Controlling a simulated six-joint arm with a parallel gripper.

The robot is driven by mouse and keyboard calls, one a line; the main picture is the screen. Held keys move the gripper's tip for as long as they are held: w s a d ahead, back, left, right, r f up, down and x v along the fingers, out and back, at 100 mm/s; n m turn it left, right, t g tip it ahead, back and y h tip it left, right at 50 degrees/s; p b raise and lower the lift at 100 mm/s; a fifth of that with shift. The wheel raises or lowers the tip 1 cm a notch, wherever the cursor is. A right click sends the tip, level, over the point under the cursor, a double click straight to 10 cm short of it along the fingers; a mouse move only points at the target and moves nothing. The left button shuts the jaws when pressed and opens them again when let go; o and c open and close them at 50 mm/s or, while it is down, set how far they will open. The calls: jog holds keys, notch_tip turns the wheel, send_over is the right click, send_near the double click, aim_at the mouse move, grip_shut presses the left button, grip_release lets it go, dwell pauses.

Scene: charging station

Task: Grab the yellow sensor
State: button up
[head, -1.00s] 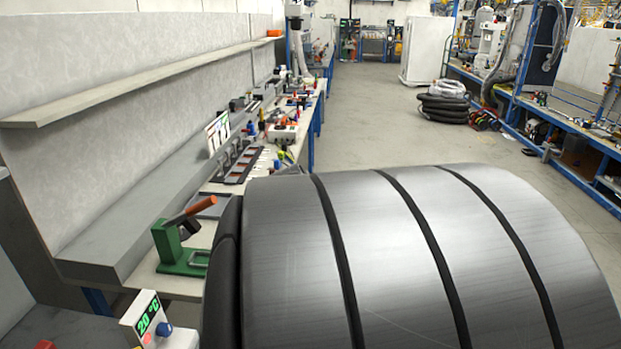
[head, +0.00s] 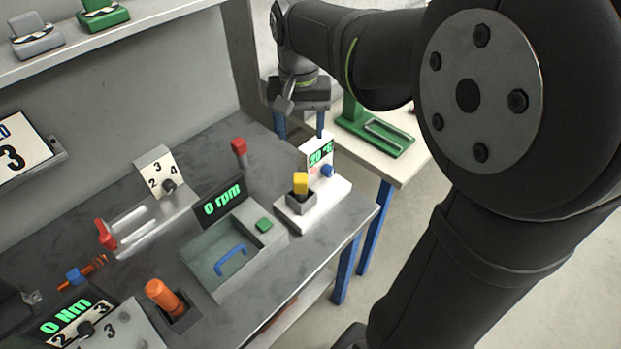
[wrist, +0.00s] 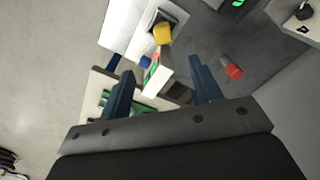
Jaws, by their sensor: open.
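The yellow sensor (head: 300,184) stands upright in a small grey socket (head: 301,201) on a white device with a green temperature display (head: 321,154). It also shows at the top of the wrist view (wrist: 163,33). My gripper (head: 285,102) is in the upper middle of the head view, behind and above the device. In the wrist view, the two dark blue fingers of my gripper (wrist: 160,80) are wide apart with nothing held between them. The yellow sensor lies beyond the fingertips, apart from them.
A blue knob (head: 327,171) is on the white device. A red-topped post (head: 239,147) stands at the back left of it. A green stand (head: 375,135) is on the neighbouring table.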

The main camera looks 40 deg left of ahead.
send_near(301, 177)
jog(key=f, duration=0.5)
jog(key=shift+s+d+f, duration=0.25)
jog(key=shift+s+d, duration=0.1)
jog(key=shift+d, duration=0.05)
jog(key=shift+w+a+f, duration=0.15)
jog(key=shift+a+f, duration=0.05)
jog(key=shift+f, duration=1.1)
jog(key=shift+w+a+f, duration=0.1)
jog(key=shift+a+f, duration=0.1)
jog(key=shift+f, duration=1.1)
jog(key=c, duration=1.1)
jog(key=shift+r, duration=0.1)
jog(key=shift+c, duration=0.2)
